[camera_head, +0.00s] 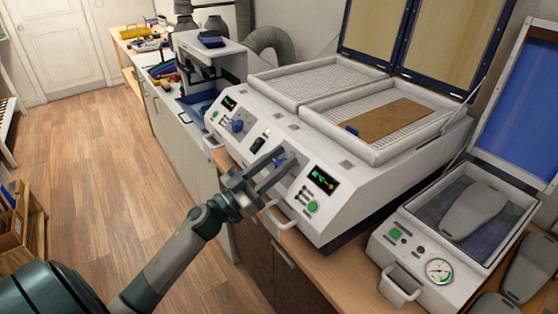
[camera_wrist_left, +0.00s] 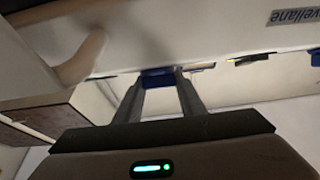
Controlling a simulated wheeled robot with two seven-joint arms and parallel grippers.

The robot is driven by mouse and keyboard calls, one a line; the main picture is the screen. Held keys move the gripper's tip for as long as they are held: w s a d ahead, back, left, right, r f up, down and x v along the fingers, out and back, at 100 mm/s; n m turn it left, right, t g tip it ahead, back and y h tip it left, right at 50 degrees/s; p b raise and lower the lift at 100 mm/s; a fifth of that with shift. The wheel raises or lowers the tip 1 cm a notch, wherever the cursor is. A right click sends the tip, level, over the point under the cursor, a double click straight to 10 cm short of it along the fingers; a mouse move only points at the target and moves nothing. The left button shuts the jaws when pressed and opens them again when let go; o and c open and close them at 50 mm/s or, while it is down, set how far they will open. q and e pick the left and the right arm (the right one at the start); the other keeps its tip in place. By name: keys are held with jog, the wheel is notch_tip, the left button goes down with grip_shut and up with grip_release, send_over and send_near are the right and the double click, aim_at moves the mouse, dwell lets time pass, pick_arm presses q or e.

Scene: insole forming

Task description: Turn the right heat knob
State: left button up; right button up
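The forming machine (camera_head: 262,141) stands on the counter, with a sloped white front panel. The right heat knob (camera_head: 280,161) is blue and partly hidden by my gripper fingers. In the left wrist view the blue knob (camera_wrist_left: 158,78) sits between the two fingertips and fills the gap between them. My left gripper (camera_head: 284,163) reaches the panel from the front, its fingers on either side of this knob, and looks shut on it. The left heat knob (camera_head: 237,125) is blue and stands free further left on the panel. My right gripper is in neither view.
A small display (camera_head: 322,179) and a green button (camera_head: 312,207) are close right of the gripper. A front handle (camera_head: 279,216) juts out just below it. A smaller press with a gauge (camera_head: 439,270) stands at right. The wood floor (camera_head: 105,150) at left is clear.

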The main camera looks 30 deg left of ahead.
pick_arm(q)
jog(key=shift+m+h, duration=0.5)
jog(key=m+g+h+b, duration=0.2)
jog(key=m+g+h, duration=0.1)
jog(key=m+g+h+b, duration=0.2)
jog(key=m+g+h, duration=0.1)
jog(key=m, duration=0.1)
jog(key=shift+f+m+h+b, duration=0.2)
jog(key=shift+m+h+b, duration=0.1)
jog(key=shift+s+d+r+m+g+h+b, duration=0.1)
jog(key=shift+m+g+h+b, duration=0.6)
jog(key=shift+m+g, duration=0.75)
jog(key=shift+s+d+r+m+g+h+b, duration=0.1)
jog(key=shift+m+g+h+b, duration=0.4)
jog(key=shift+m+g+b, duration=0.65)
jog(key=shift+m+g, duration=0.3)
jog(key=shift+g, duration=0.2)
jog(key=o, duration=1.1)
jog(key=shift+c, duration=0.2)
jog(key=shift+a+f, duration=0.1)
